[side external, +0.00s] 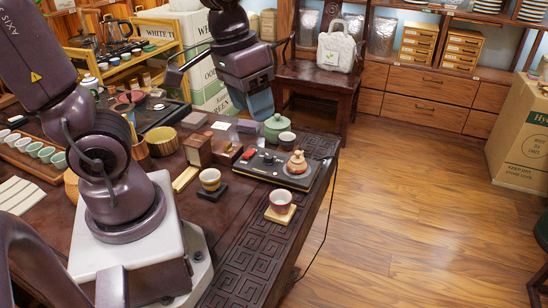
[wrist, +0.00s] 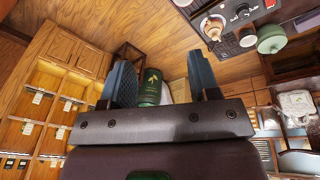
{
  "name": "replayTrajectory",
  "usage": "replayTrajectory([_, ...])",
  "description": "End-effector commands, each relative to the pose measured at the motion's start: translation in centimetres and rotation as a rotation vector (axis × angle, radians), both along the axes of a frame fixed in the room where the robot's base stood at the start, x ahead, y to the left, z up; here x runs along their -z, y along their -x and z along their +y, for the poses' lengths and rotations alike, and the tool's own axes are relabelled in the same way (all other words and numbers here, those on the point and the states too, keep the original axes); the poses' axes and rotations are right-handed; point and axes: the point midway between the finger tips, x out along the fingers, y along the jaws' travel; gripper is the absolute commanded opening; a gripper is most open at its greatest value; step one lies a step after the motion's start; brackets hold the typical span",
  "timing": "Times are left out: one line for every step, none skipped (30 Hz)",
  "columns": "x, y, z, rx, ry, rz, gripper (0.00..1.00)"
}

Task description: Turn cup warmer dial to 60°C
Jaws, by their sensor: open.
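The cup warmer (side external: 262,170) is a flat black slab on the table's right part, and a small clay pot (side external: 296,163) stands at its right end. A dark dial (side external: 269,158) is on its top, with a red piece (side external: 249,154) to the left. In the wrist view the dial (wrist: 241,11) shows at the top right with pale marks around it; its setting is too small to read. My gripper (side external: 262,108) is open and empty, in the air above and behind the warmer. The wrist view shows its two fingers (wrist: 162,76) spread apart, away from the dial.
A green lidded pot (side external: 277,128) and dark cup (side external: 287,138) stand behind the warmer. Cups on small stands (side external: 210,180) (side external: 282,203) are in front. A wooden box (side external: 198,150) is to the left.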

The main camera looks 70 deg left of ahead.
Motion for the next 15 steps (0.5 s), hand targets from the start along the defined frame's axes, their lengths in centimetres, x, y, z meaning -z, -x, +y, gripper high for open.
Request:
replayTrajectory([1.3, -1.0, 0.9, -0.081, 0.035, 0.063, 0.56])
replayTrajectory([1.9, -1.5, 1.4, -0.134, 0.054, 0.092, 0.56])
replayTrajectory([2.8, -2.1, 2.2, -0.209, 0.076, 0.131, 0.56])
replayTrajectory([3.5, -2.6, 2.8, -0.271, 0.091, 0.158, 0.56])
replayTrajectory([4.2, -3.1, 3.4, -0.334, 0.105, 0.184, 0.56])
replayTrajectory([5.2, -3.7, 4.4, -0.421, 0.118, 0.219, 0.56])
replayTrajectory([5.9, -4.1, 5.1, -0.491, 0.125, 0.242, 0.56])
replayTrajectory([6.7, -4.5, 5.9, -0.563, 0.13, 0.265, 0.56])
replayTrajectory([7.7, -5.0, 7.0, -0.661, 0.133, 0.293, 0.56])
replayTrajectory([8.5, -5.3, 7.9, -0.738, 0.132, 0.311, 0.56])
replayTrajectory([9.3, -5.6, 8.9, -0.815, 0.13, 0.327, 0.56])
replayTrajectory([10.3, -6.0, 10.1, -0.918, 0.123, 0.344, 0.56])
replayTrajectory([11.0, -6.2, 11.1, -0.996, 0.115, 0.354, 0.56])
replayTrajectory([11.7, -6.5, 12.0, -1.073, 0.108, 0.358, 0.56])
replayTrajectory([12.5, -6.7, 13.3, -1.174, 0.095, 0.362, 0.56])
